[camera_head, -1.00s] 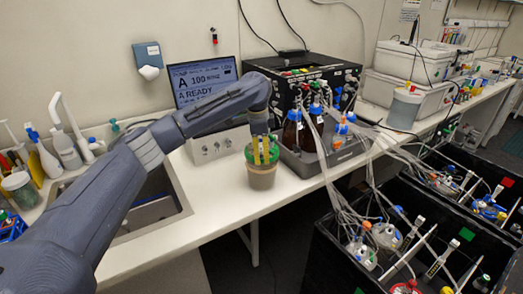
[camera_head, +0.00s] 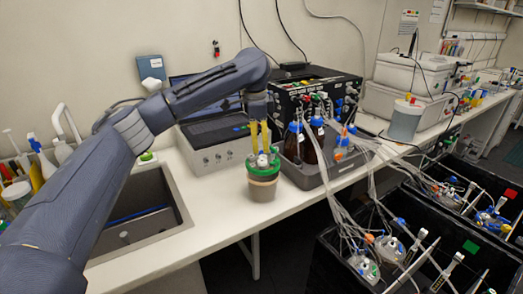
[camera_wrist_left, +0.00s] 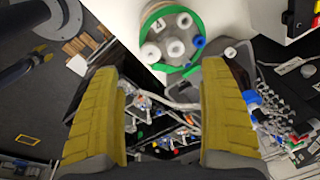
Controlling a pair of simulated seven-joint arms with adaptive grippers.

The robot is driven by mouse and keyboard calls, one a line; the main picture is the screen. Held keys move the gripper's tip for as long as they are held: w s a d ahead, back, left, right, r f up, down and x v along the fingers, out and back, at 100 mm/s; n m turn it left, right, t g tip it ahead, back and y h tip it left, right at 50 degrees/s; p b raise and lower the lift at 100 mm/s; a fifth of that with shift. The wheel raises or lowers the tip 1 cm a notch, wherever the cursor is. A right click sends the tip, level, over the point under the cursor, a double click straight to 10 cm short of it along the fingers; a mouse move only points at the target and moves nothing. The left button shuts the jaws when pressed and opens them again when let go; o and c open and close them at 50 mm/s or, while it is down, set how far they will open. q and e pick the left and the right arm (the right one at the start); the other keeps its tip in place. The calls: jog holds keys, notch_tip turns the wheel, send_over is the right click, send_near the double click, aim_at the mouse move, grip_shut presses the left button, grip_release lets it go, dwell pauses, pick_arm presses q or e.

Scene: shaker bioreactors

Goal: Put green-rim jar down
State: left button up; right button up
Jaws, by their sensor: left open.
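The green-rim jar (camera_head: 263,180) stands upright on the white bench, in front of the grey control box. Its lid carries several white caps and a blue one. My left gripper (camera_head: 259,135) is open, with its yellow fingers just above and behind the lid in the head view. In the left wrist view the jar (camera_wrist_left: 170,40) is at the top, outside the space between the yellow fingers of the gripper (camera_wrist_left: 163,110). The fingers are wide apart with nothing between them. My right gripper is not in view.
A grey tray (camera_head: 312,180) with brown bottles (camera_head: 309,148) stands right of the jar. A sink (camera_head: 140,215) is to the left. Tubes run to black bins (camera_head: 330,262) at the lower right. The white bench (camera_head: 220,208) is clear in front of the jar.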

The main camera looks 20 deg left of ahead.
pick_arm(q)
jog(key=shift+s+r, duration=0.2)
jog(key=shift+r, duration=1)
